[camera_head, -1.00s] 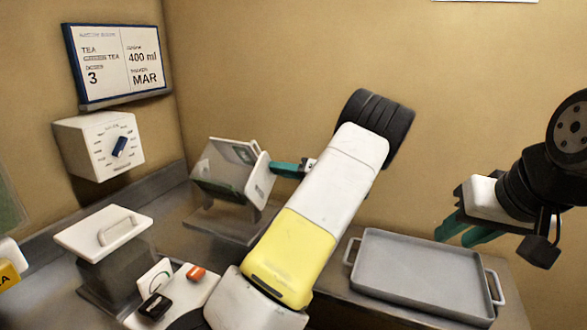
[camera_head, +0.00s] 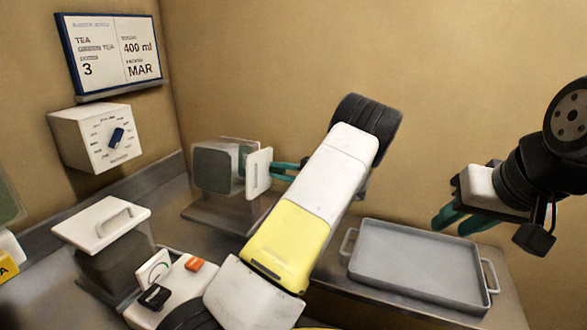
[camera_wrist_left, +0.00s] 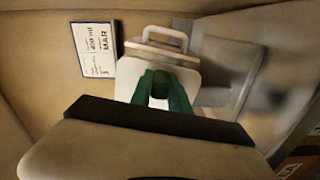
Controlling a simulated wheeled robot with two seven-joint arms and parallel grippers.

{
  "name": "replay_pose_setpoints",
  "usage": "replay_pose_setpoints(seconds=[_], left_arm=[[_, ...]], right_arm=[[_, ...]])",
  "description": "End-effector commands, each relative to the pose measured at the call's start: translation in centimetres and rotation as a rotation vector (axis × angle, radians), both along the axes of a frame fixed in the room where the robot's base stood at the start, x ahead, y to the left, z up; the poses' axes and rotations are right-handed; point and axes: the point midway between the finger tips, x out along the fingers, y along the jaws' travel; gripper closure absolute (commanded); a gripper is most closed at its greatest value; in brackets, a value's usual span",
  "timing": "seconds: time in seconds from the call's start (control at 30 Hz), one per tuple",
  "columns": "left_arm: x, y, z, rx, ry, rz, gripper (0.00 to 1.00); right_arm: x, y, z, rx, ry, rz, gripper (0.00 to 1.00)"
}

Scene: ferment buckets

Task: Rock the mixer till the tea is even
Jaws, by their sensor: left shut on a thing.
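The mixer (camera_head: 218,168) is a clear-walled box with dark contents and a white end plate (camera_head: 258,173), above a grey stand at the back left. It looks nearly level. My left gripper (camera_head: 284,171) reaches it from the right, its teal fingers shut at the white plate; the exact grip is partly hidden by the plate and arm. In the left wrist view, the fingers (camera_wrist_left: 163,92) meet in front of the white plate (camera_wrist_left: 190,78). I cannot tell how even the tea is.
A grey tray (camera_head: 358,276) lies at the right. A lidded container (camera_head: 98,224) and a white panel with an orange button (camera_head: 195,265) stand at the front left. A knob box (camera_head: 97,138) and a sign (camera_head: 110,52) are on the wall.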

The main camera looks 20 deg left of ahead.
Motion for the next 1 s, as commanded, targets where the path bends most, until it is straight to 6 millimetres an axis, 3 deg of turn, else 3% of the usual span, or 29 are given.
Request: replay_pose_setpoints(seconds=[0.67, 0.7, 0.8, 1.0], left_arm=[[-0.08, -0.06, -0.46, 0.007, 0.064, -0.002, 1.00], [-0.08, -0.06, -0.46, 0.007, 0.064, -0.002, 0.74], [-0.08, -0.06, -0.44, 0.006, 0.063, -0.002, 0.56], [-0.08, -0.02, -0.38, 0.008, 0.063, -0.001, 0.56]], right_arm=[[0.00, 0.00, 0.00, 0.000, 0.000, 0.000, 0.68], [0.00, 0.00, 0.00, 0.000, 0.000, 0.000, 0.68], [0.00, 0.00, 0.00, 0.000, 0.000, 0.000, 0.68], [0.00, 0.00, 0.00, 0.000, 0.000, 0.000, 0.68]])
